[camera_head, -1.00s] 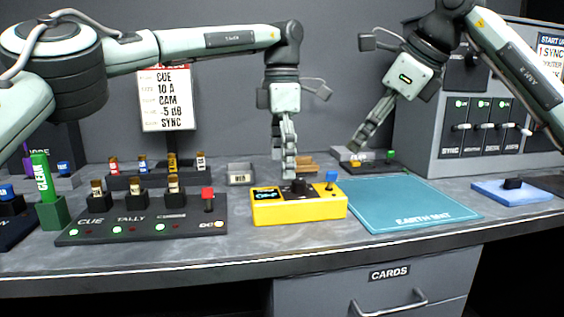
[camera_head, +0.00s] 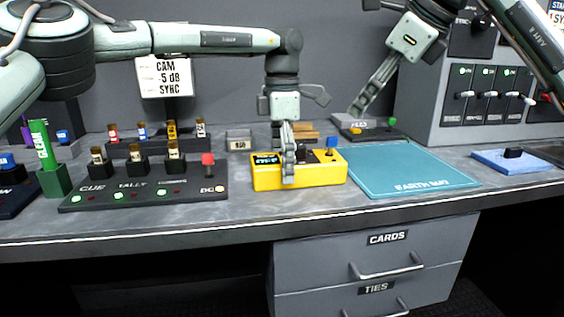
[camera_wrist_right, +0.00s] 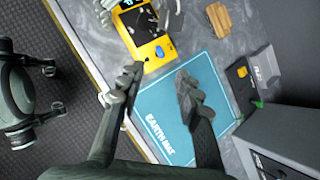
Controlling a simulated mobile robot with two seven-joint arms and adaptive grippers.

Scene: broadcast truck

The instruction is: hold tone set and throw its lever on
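The tone set, a yellow box (camera_head: 322,174), stands on the desk with a small lit display and a black raised part (camera_head: 310,156) on top. Its lever has a blue cap (camera_head: 330,142) at the right end; it also shows in the right wrist view (camera_wrist_right: 159,51). My left gripper (camera_head: 288,165) points down at the box, one finger in front of its front face. The other finger is mostly hidden, so its grip is unclear. My right gripper (camera_wrist_right: 155,85) is open and empty above the blue mat, right of the box.
The blue earth mat (camera_head: 412,172) lies right of the tone set. A cue panel (camera_head: 140,192) with a red-capped lever stands left. A small grey box (camera_head: 239,140) and a wooden block (camera_head: 305,132) are behind. A switch cabinet (camera_head: 480,100) stands back right.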

